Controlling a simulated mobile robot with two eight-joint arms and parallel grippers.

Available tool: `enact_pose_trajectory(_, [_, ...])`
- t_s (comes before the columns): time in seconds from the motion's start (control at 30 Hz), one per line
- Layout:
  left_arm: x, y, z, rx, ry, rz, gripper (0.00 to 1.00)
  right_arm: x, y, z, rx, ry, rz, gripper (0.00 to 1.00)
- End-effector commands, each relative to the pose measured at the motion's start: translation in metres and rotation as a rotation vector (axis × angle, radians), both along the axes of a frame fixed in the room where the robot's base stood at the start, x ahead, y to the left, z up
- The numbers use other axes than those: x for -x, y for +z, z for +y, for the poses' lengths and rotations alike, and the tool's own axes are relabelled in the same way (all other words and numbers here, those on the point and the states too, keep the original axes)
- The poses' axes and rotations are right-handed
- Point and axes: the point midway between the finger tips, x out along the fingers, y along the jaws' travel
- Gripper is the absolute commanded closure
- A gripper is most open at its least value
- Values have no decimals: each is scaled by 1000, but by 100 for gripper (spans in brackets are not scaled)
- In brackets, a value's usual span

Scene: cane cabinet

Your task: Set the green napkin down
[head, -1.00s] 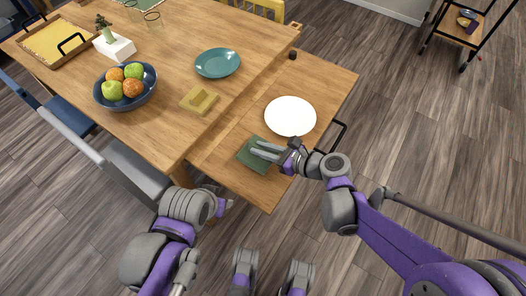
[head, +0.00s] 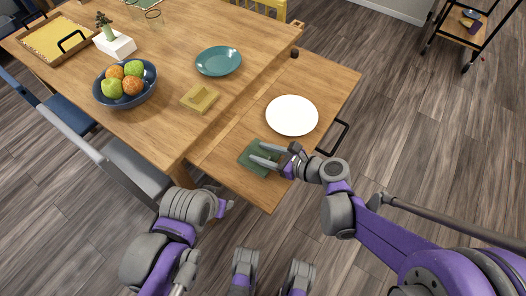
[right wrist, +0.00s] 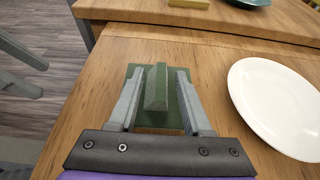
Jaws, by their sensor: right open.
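The green napkin (head: 246,154) lies flat on the lower wooden leaf, left of the white plate (head: 292,116). In the right wrist view, the napkin (right wrist: 158,90) has a raised fold along its middle. My right gripper (head: 258,154) is open over the napkin. In the wrist view, its fingers (right wrist: 158,74) stand on either side of the fold, with a gap on both sides. My left gripper (head: 224,206) is low near the table's front corner, partly hidden by its own arm; its jaws cannot be made out.
The higher table holds a teal plate (head: 218,61), a yellow folded napkin (head: 199,98), a blue fruit bowl (head: 125,86) and a tray (head: 55,42). A small dark cylinder (head: 294,53) stands at the leaf's back. A grey chair (head: 132,172) is at the left.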

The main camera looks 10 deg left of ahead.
Motion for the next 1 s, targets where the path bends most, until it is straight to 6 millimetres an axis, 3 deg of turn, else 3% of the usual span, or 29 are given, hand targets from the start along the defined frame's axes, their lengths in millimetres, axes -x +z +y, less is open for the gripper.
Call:
enact_pose_trajectory(0.17, [0, 6, 0, 0, 0, -2, 50, 4, 9, -13, 1, -3, 0, 51])
enact_pose_trajectory(0.6, [1, 21, 0, 0, 0, -7, 50, 32, 43, -90, 1, -4, 0, 51])
enact_pose_trajectory(0.8, [1, 23, 0, 0, 0, -8, 50, 37, 48, -103, 0, -1, 1, 51])
enact_pose_trajectory(1.0, [1, 23, 0, 0, 0, -8, 50, 38, 48, -105, 3, 1, -2, 51])
